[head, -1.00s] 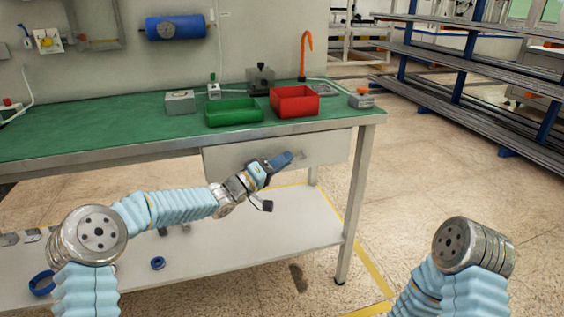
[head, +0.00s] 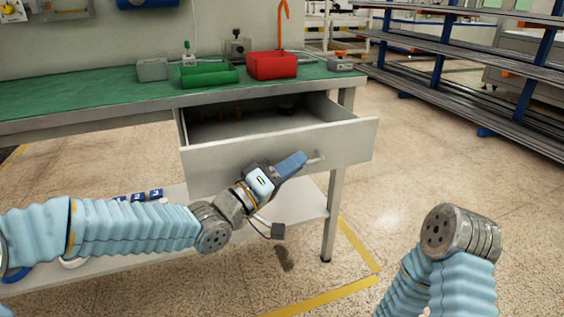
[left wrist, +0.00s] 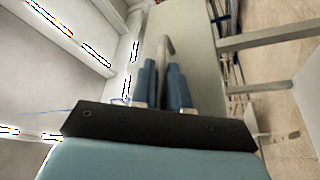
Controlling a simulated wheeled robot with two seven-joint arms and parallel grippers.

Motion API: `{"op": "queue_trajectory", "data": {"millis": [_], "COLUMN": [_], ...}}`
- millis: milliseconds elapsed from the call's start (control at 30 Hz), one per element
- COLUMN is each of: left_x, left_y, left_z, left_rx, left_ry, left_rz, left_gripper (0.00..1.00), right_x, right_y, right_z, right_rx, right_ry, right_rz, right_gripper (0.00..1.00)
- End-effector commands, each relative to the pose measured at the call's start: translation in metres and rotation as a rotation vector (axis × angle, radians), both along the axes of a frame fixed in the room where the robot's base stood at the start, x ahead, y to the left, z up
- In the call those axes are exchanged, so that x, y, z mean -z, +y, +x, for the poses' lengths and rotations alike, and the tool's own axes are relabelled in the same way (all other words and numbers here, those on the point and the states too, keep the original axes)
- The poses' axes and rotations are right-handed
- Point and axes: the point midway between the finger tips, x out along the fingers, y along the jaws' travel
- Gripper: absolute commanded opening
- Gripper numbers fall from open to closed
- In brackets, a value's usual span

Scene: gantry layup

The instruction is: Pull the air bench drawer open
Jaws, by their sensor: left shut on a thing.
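The air bench drawer (head: 225,160) is a light grey drawer under the green-topped bench (head: 80,100). In the head view it stands well out from the bench, and its inside shows. My left gripper (head: 300,160) is at the drawer front, shut on the bar handle (head: 316,160). In the left wrist view the two blue fingers (left wrist: 163,85) lie on either side of the handle (left wrist: 164,48). My right arm shows at the lower right of the head view, but its gripper is out of view.
A green bin (head: 209,76), a red bin (head: 272,66) and small grey boxes stand on the bench top. A few small items lie in the drawer. A lower shelf (head: 300,205) runs below it. Blue-post racks (head: 470,60) stand at the right, with open floor in front.

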Motion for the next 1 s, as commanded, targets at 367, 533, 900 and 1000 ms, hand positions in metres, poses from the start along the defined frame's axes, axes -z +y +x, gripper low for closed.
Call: {"op": "queue_trajectory", "data": {"millis": [367, 533, 900, 1000], "left_x": [0.003, 0.002, 0.001, 0.001], "left_y": [-0.011, -0.011, -0.011, -0.011], "left_z": [-0.034, -0.036, -0.036, -0.036], "left_rx": [-0.001, -0.002, -0.001, -0.001], "left_ry": [0.003, 0.005, 0.004, 0.003], "left_rz": [0.002, 0.002, 0.002, 0.0], "left_gripper": [0.0, 0.0, 0.21, 0.21], "right_x": [0.014, 0.014, 0.014, 0.014], "right_y": [0.002, 0.002, 0.002, 0.002], "right_z": [-0.001, -0.001, -0.001, -0.001], "right_rx": [-0.004, -0.004, -0.004, -0.004], "right_ry": [0.003, 0.003, 0.004, 0.004], "right_rz": [0.005, 0.006, 0.006, 0.005], "right_gripper": [0.43, 0.43, 0.43, 0.43]}}
